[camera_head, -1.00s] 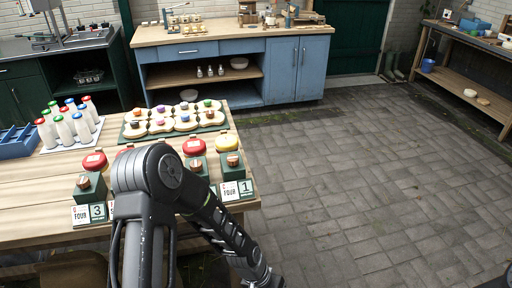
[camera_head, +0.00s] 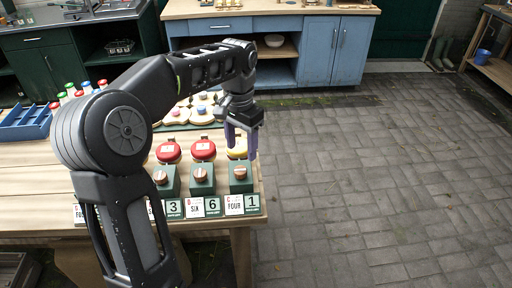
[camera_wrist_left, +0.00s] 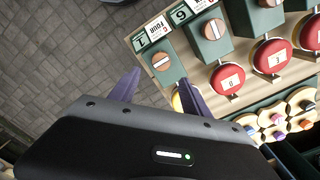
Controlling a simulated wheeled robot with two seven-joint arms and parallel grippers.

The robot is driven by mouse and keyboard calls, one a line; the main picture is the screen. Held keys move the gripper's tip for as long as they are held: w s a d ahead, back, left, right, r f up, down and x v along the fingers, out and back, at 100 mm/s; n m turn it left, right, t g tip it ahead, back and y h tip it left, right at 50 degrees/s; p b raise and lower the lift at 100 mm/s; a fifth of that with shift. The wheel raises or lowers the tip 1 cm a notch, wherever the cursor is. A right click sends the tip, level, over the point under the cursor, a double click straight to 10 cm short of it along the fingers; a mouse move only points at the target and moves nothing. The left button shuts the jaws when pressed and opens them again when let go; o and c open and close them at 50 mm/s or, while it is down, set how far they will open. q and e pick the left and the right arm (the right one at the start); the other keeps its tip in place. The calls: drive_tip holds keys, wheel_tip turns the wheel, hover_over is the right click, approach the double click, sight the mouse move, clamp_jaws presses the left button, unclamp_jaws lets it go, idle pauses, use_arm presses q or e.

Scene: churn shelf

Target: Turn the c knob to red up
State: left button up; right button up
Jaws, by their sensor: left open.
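Three copper-coloured knobs with pale bars sit on green blocks along the table's front right edge: a left one (camera_head: 160,177), a middle one (camera_head: 200,174) and a right one (camera_head: 240,173). My left gripper (camera_head: 241,149), with purple fingers, is open and empty, just behind the right knob, over a yellow disc (camera_head: 236,153). My right gripper is out of view.
Red discs (camera_head: 168,152) stand behind the left and middle knobs. Cream trays with coloured pieces (camera_head: 178,116) lie farther back. A blue crate (camera_head: 25,122) and capped bottles are at the left. The paved floor (camera_head: 370,180) right of the table is clear.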

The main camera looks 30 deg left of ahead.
sight(240, 169)
use_arm(q)
drive_tip(key=shift+s+a+r, duration=0.1)
drive_tip(key=shift+s+r, duration=0.1)
drive_tip(key=shift+r, duration=0.2)
drive_tip(key=shift+s+r, duration=0.1)
drive_tip(key=shift+s, duration=0.35)
drive_tip(key=shift+w+f, duration=0.2)
drive_tip(key=shift+f, duration=0.25)
wheel_tip(240, 169, down, 7)
drive_tip(key=shift+f+p, duration=0.1)
drive_tip(key=shift+p, duration=0.45)
clamp_jaws()
